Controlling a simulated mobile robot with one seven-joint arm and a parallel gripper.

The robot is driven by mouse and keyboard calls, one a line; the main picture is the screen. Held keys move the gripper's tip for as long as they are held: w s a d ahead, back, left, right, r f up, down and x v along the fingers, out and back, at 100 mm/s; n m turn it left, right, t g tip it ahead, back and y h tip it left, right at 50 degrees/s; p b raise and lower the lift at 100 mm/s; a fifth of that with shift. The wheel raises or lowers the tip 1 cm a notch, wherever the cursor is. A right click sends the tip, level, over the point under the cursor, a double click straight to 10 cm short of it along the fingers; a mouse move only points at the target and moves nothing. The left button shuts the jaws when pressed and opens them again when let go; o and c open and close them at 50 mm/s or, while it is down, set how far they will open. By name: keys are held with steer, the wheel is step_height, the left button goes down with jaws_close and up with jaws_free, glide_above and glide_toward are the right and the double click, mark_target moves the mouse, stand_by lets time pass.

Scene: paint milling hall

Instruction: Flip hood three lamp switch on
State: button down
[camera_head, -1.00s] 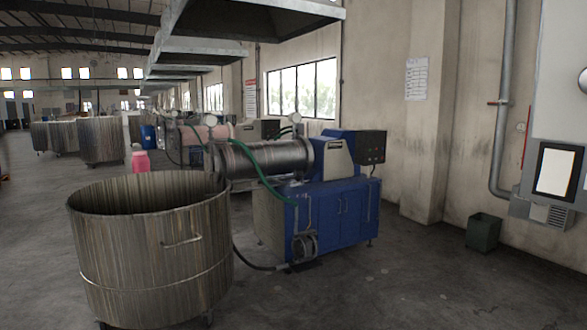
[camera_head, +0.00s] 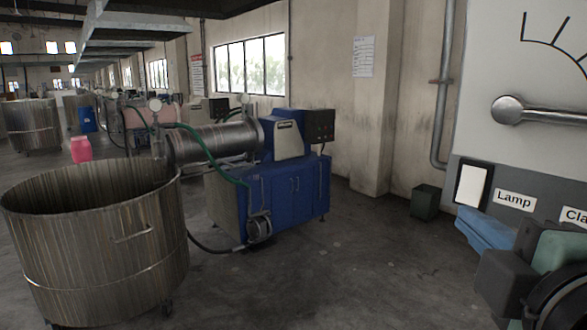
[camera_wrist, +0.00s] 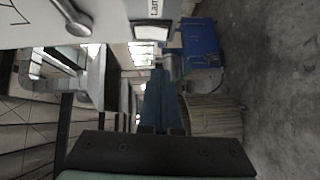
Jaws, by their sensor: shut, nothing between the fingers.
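The lamp switch (camera_head: 471,185) is a pale rocker in a dark frame on the grey strip of a panel at the right, just left of a "Lamp" label (camera_head: 515,200). It also shows at the top of the wrist view (camera_wrist: 149,32), where the label is cut off. I cannot tell which way the rocker is set. My gripper (camera_head: 466,222) has blue fingers, shut and empty, just below the switch in the head view. In the wrist view the fingers (camera_wrist: 158,74) point toward the hall, and floor and machines show beyond them. No contact with the switch is visible.
A metal lever (camera_head: 540,112) with dial marks sticks out above the strip. A second label (camera_head: 574,215) is partly cut off. A blue mill (camera_head: 290,195), a large metal vat (camera_head: 95,235) and a green bin (camera_head: 424,202) stand beyond open floor.

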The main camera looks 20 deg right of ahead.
mark_target(461, 199)
steer(key=w+d+p, duration=0.1)
steer(key=w+d, duration=0.2)
steer(key=w+d+p, duration=0.1)
steer(key=d, duration=0.1)
steer(key=shift+w+f+p, duration=0.2)
steer(key=shift+f+p, duration=0.15)
steer(key=shift+f, duration=0.05)
steer(key=shift+f, duration=0.1)
steer(key=b, duration=0.2)
steer(key=shift+w+d+f+b, duration=0.15)
steer(key=shift+f+b, duration=0.15)
steer(key=shift+f, duration=0.1)
steer(key=shift+d+r+t, duration=0.1)
steer(key=shift+r+t, duration=0.2)
steer(key=shift+r, duration=0.05)
